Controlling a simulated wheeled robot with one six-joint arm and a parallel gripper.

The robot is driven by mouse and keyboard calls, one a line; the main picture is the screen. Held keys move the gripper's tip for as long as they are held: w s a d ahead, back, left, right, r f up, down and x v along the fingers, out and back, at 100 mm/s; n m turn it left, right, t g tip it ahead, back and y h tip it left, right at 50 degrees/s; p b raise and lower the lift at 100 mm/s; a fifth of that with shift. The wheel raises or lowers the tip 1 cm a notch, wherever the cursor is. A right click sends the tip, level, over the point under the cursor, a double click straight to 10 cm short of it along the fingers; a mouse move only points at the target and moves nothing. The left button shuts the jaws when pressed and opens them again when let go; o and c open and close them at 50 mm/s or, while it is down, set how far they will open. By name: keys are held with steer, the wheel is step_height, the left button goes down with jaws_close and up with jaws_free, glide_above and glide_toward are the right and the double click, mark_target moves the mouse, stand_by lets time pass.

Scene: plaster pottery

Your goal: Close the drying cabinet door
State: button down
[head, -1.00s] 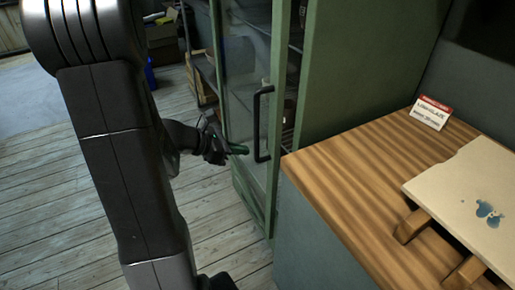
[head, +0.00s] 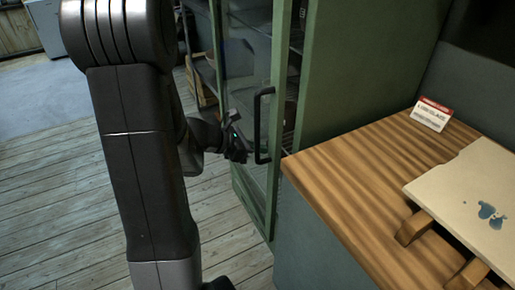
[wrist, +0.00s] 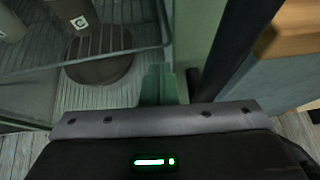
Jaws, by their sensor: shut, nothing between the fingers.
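The drying cabinet door (head: 284,60) is a green frame around a glass pane. It stands slightly ajar, with a narrow strip of dark interior showing between its edge and the cabinet's green side wall (head: 345,60). Its black vertical bar handle (head: 258,130) is near that edge and also shows as a dark bar in the wrist view (wrist: 236,50). My gripper (head: 243,153) is shut and empty at the door's front, just left of the handle's lower part. In the wrist view, its green fingertips (wrist: 159,84) are over the green door frame; whether they touch it cannot be told.
A wooden-topped counter (head: 340,160) stands right of the cabinet, with a small sign (head: 432,114) and a pale board (head: 475,195) on it. Dark pots (wrist: 100,68) show behind the glass. The plank floor (head: 60,190) on the left is clear.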

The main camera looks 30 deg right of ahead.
steer(key=d, duration=0.1)
steer(key=d+b, duration=0.1)
steer(key=d, duration=0.1)
steer(key=s+d, duration=0.1)
steer(key=d, duration=0.1)
steer(key=shift+d+r, duration=0.1)
steer(key=shift+r, duration=0.15)
